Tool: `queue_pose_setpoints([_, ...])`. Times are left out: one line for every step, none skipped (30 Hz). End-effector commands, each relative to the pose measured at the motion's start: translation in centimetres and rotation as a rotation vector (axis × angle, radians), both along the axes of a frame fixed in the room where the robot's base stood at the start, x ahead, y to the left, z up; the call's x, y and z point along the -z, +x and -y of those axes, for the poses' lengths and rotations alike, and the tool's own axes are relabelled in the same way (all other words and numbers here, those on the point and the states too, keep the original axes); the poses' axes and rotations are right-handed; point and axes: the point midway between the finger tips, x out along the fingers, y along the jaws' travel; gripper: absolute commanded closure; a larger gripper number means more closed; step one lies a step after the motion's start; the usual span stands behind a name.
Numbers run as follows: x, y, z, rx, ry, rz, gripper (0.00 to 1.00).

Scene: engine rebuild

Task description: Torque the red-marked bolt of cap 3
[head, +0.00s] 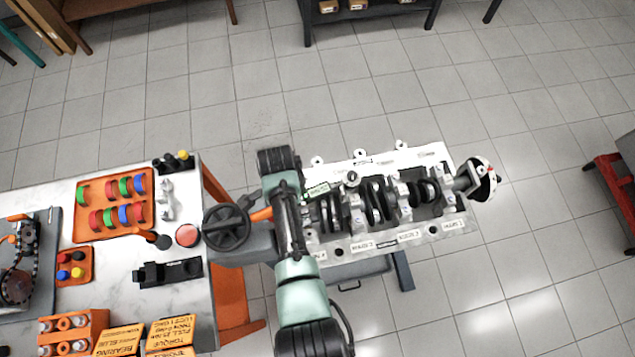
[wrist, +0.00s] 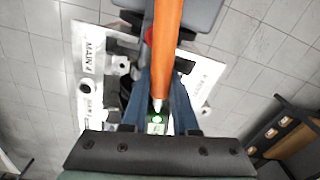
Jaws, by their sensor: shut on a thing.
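My gripper (wrist: 161,85) is shut on the torque wrench (wrist: 168,40), which has an orange handle and a small green display. In the head view, the orange handle (head: 262,214) shows left of my arm and the green display (head: 317,191) right of it, over the left end of the engine block (head: 340,247). My arm hides the gripper there. The block holds a crankshaft (head: 374,203) and several grey bearing caps. I cannot pick out cap 3 or its red-marked bolt. A red spot (wrist: 148,36) shows beside the handle in the wrist view; I cannot tell what it is.
A worktable (head: 110,194) at left bears an orange tray (head: 114,231) of coloured rings, a black holder (head: 168,272) and labelled orange boxes (head: 120,340). A round wheel (head: 483,179) sits at the block's right end. The floor beyond the block is clear.

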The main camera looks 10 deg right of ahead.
Motion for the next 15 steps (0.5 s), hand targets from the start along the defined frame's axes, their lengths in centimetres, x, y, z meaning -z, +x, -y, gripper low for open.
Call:
queue_pose_setpoints([-0.26,0.12,0.13,-0.006,-0.003,0.007,1.00])
queue_pose_setpoints([-0.26,0.06,0.15,-0.010,-0.003,0.007,1.00])
queue_pose_setpoints([-0.25,-0.01,0.17,-0.015,-0.003,0.006,1.00])
queue_pose_setpoints([-0.25,-0.08,0.20,-0.018,-0.003,0.006,1.00])
queue_pose_setpoints([-0.24,-0.14,0.21,-0.021,-0.003,0.006,1.00])
queue_pose_setpoints([-0.23,-0.22,0.24,-0.026,-0.003,0.005,1.00])
queue_pose_setpoints([-0.23,-0.29,0.26,-0.030,-0.003,0.005,1.00])
queue_pose_setpoints([-0.22,-0.36,0.28,-0.034,-0.004,0.005,1.00])
queue_pose_setpoints([-0.21,-0.44,0.31,-0.039,-0.004,0.005,1.00])
queue_pose_setpoints([-0.21,-0.50,0.32,-0.043,-0.004,0.005,1.00])
queue_pose_setpoints([-0.20,-0.56,0.33,-0.046,-0.004,0.005,1.00])
queue_pose_setpoints([-0.20,-0.63,0.36,-0.050,-0.004,0.004,1.00])
queue_pose_setpoints([-0.20,-0.69,0.37,-0.054,-0.004,0.004,1.00])
queue_pose_setpoints([-0.20,-0.74,0.40,-0.057,-0.004,0.004,1.00])
queue_pose_setpoints([-0.20,-0.81,0.41,-0.062,-0.004,0.005,1.00])
